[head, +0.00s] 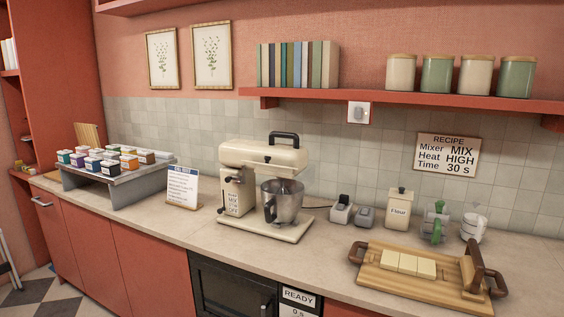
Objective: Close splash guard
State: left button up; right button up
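A cream stand mixer (270,155) with a black top handle stands on the counter at the middle of the head view. Its head is level over a metal bowl (283,207) with a dark handle. The bowl sits on the mixer's cream base plate. Something grey shows at the bowl's mouth under the mixer head, but it is too small to tell whether it is the splash guard or how it is set. Neither of my grippers is in view.
A wooden board (385,278) with pale blocks lies at the front right. A flour canister (399,212) and small devices stand behind it. A grey rack (122,187) of small boxes and a white sign (183,187) stand left. Bare counter lies between sign and mixer.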

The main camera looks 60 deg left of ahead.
aim_at(266, 167)
jog(key=i+j+u, duration=0.15)
jog(key=u, duration=0.3)
jog(key=i+u, duration=0.25)
jog(key=u, duration=0.2)
